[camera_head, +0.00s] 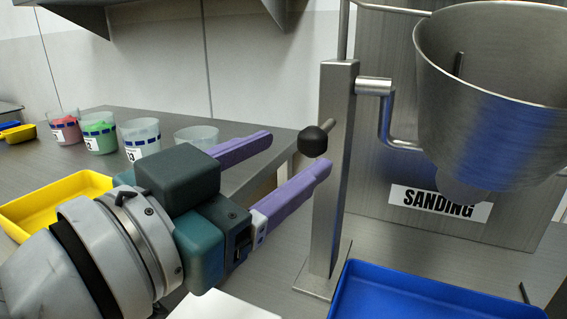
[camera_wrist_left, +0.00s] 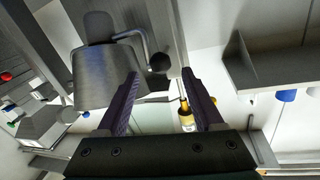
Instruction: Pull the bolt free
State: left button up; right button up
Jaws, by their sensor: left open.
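The bolt shows as a black ball knob (camera_head: 313,141) on the side of an upright steel post (camera_head: 335,180), which carries the metal hopper (camera_head: 490,95). My left gripper (camera_head: 293,156) is open, its two purple fingers pointing toward the post. The knob appears just beyond the fingertips, above the nearer finger. In the left wrist view the knob (camera_wrist_left: 159,62) lies ahead of the gap between the fingertips of my left gripper (camera_wrist_left: 160,77), with nothing held. Whether a finger touches the knob cannot be told. The bolt's shaft is mostly hidden behind the knob. My right gripper is not in view.
A blue tray (camera_head: 420,300) lies at the post's foot. A yellow tray (camera_head: 60,200) is on the left. Several clear cups, including one with green contents (camera_head: 99,133), stand at the back left. A "SANDING" label (camera_head: 438,203) is on the steel panel behind the hopper.

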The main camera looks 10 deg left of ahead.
pick_arm(q)
jog(key=v, duration=0.4)
jog(key=shift+s+a, duration=0.1)
